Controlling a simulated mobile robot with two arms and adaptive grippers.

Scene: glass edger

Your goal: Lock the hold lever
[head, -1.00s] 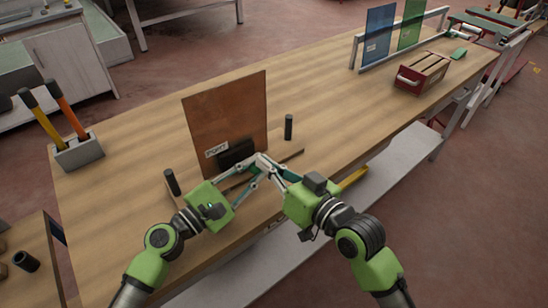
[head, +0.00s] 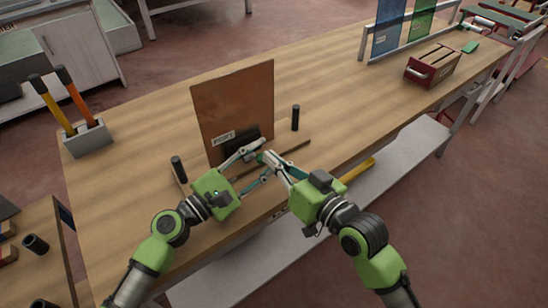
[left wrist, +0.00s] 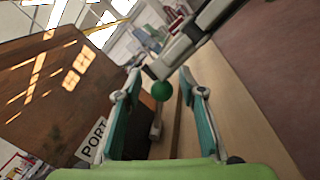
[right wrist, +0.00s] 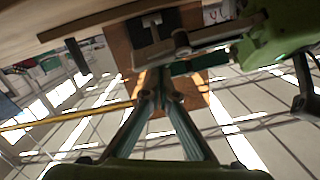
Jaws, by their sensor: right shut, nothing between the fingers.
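A brown glass panel (head: 235,105) with a white label stands upright in a fixture (head: 285,155) on the wooden bench. A small green ball knob (left wrist: 161,90), apparently the hold lever's end, shows in the left wrist view; the rest of the lever is hard to make out. My left gripper (head: 264,160) is open, its fingers (left wrist: 158,97) on either side of the knob's line of sight; I cannot tell if they touch it. My right gripper (head: 268,158) is shut and empty, its tips close to the knob and left fingers. Its fingers also show in the right wrist view (right wrist: 160,85).
Two black posts (head: 296,117) (head: 178,168) flank the panel. A grey holder (head: 88,140) with two orange-yellow handled tools stands left. A red crate (head: 430,70) and a rack with blue and green panels (head: 387,28) stand at the back right.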

